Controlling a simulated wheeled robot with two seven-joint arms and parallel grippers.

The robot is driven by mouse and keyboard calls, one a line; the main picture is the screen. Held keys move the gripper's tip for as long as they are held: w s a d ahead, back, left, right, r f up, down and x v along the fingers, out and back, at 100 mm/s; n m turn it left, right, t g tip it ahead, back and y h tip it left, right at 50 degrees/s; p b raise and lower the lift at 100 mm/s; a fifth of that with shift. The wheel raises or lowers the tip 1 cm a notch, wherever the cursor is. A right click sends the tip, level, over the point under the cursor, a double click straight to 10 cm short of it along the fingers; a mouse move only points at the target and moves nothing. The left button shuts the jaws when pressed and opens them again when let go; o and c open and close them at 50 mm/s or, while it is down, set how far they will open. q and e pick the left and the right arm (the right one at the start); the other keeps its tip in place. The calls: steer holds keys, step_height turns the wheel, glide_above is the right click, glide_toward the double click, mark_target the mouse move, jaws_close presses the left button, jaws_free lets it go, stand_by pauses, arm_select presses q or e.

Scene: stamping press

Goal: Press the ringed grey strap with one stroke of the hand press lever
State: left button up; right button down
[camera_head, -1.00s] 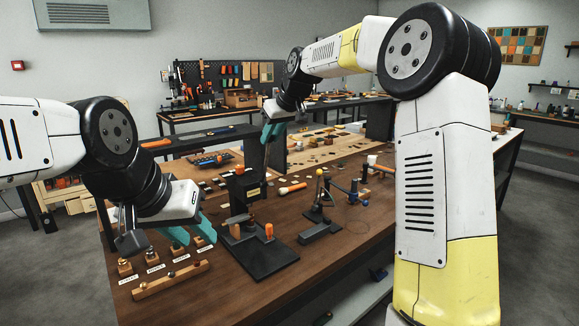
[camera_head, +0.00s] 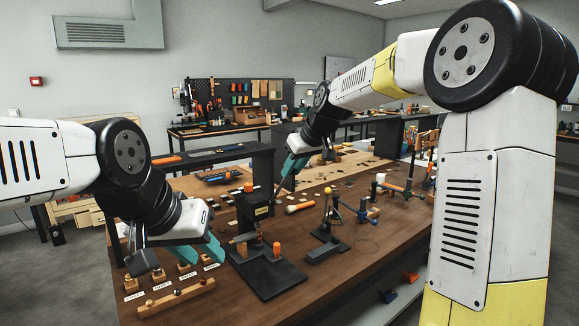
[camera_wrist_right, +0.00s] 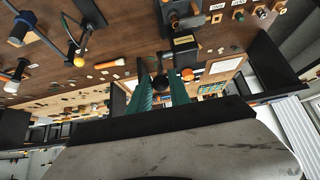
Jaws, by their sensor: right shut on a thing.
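The hand press is a black upright (camera_head: 255,207) on a dark base plate (camera_head: 266,272), with an orange piece (camera_head: 277,250) on the plate. Its lever is a thin bar (camera_head: 277,192) rising from the press's right side. My right gripper (camera_head: 291,168) is shut on the lever's upper end. In the right wrist view a black knob (camera_wrist_right: 160,83) sits between its teal fingers. My left gripper (camera_head: 203,250) hangs left of the press base, near the labelled wooden blocks; its teal fingers look apart and empty. I cannot make out the grey strap or its ring at the press.
A wooden rail (camera_head: 177,298) and small blocks with labels lie front left. A second hand tool (camera_head: 328,245) stands right of the press. A thin dark ring lies on clear tabletop further right.

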steer(key=shift+d, duration=0.1)
steer(key=s+f, duration=0.1)
steer(key=s+d+f, duration=0.2)
steer(key=shift+f, duration=0.4)
steer(key=shift+w+a+r, duration=0.5)
steer(key=shift+w+r, duration=0.2)
steer(key=shift+r, duration=0.1)
steer(key=shift+w+a+r, duration=0.5)
steer(key=shift+w+r, duration=0.2)
steer(key=shift+r, duration=0.15)
steer(key=shift+w+a+r, duration=0.5)
steer(key=shift+w+r, duration=0.2)
steer(key=shift+r, duration=0.1)
steer(key=shift+w+a+r, duration=0.5)
steer(key=shift+w+a, duration=0.1)
steer(key=shift+w, duration=0.25)
steer(key=shift+w+a+r, duration=0.45)
steer(key=shift+w+a, duration=0.15)
steer(key=shift+w, duration=0.25)
steer(key=shift+w+a, duration=0.1)
